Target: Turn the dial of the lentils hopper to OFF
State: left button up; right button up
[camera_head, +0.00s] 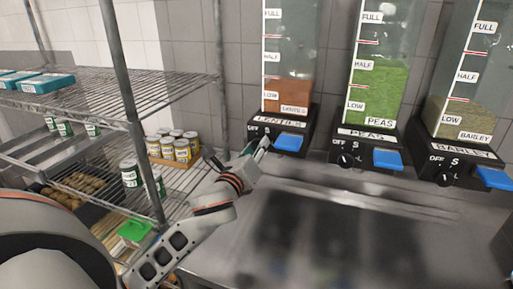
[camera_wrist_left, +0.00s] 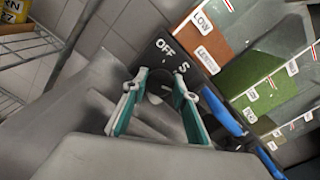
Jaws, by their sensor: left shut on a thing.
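The lentils hopper (camera_head: 288,92) stands on the wall side at the upper middle, with reddish-brown lentils at about the LOW mark. Its black base (camera_head: 305,131) carries a label and a blue lever (camera_head: 288,142). My left gripper (camera_head: 262,146) reaches the left front of that base and covers the dial in the head view. In the left wrist view my left gripper (camera_wrist_left: 160,98) has its two green-padded fingers on either side of the dark round dial (camera_wrist_left: 158,86). It is shut on the dial. OFF and S are printed just beyond it. The dial's exact setting is hard to read.
The peas hopper (camera_head: 376,92) and barley hopper (camera_head: 462,105) stand to the right, each with its own dial and blue lever. A wire shelf (camera_head: 100,98) with cans and trays stands to the left. The steel counter (camera_head: 330,225) below is clear.

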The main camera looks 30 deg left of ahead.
pick_arm(q)
jog(key=shift+f+n, duration=0.1)
jog(key=shift+n, duration=10.1)
jog(key=o, duration=1.1)
